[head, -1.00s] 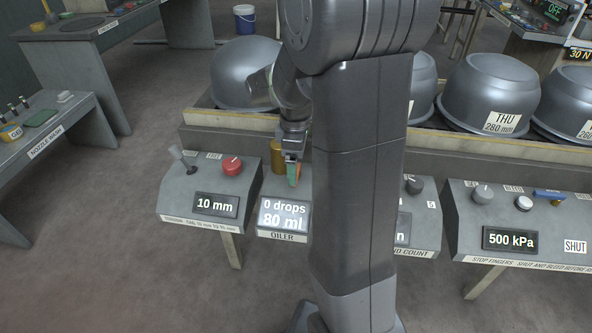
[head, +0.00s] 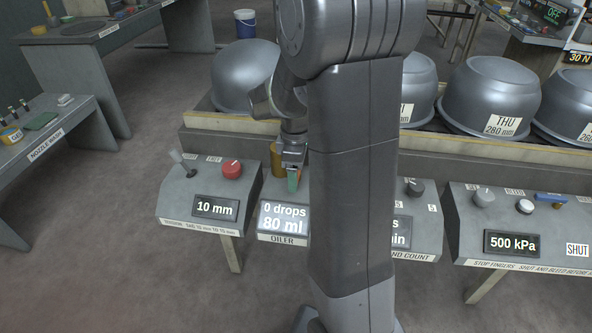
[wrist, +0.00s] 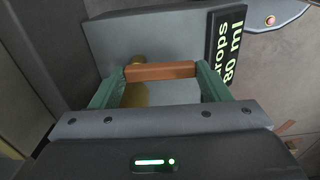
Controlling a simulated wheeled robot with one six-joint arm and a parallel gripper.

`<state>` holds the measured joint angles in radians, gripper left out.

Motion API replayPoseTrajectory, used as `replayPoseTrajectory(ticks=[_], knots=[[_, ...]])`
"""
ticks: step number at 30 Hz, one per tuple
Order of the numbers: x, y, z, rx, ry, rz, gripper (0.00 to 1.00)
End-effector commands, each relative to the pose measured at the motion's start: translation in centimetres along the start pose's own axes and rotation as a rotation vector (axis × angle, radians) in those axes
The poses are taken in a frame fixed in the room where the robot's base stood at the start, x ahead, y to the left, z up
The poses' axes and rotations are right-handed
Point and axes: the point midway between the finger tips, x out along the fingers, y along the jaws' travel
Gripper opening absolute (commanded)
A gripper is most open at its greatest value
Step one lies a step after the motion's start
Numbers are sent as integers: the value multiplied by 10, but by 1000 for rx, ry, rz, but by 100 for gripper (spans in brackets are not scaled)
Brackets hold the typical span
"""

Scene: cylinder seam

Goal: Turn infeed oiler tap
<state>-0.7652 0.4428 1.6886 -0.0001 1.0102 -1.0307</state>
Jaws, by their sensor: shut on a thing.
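The oiler stands on a grey console, with a lit display (head: 284,217) reading "0 drops 80 ml" above the label OILER. Its brass body (head: 278,158) shows partly behind my gripper (head: 293,180). In the wrist view, my gripper (wrist: 161,78) has its two green fingers at either end of an orange-brown bar, the tap handle (wrist: 160,71). The fingers are shut on it. A brass part (wrist: 136,94) shows beneath and behind the bar. My arm hides the right part of the oiler console in the head view.
Left of the oiler, a console has a red button (head: 231,169), a lever (head: 183,162) and a "10 mm" display (head: 215,208). To the right is a console with a "500 kPa" display (head: 512,243). Large grey bowls (head: 490,97) stand behind. The floor in front is open.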

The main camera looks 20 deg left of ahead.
Motion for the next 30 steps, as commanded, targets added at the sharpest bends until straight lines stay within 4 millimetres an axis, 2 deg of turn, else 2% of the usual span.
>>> replayPoseTrajectory(ticks=[11,30], knots=[[-3,0,-5,181,0,-1,47],[-2,8,-19,758,0,0,47]])
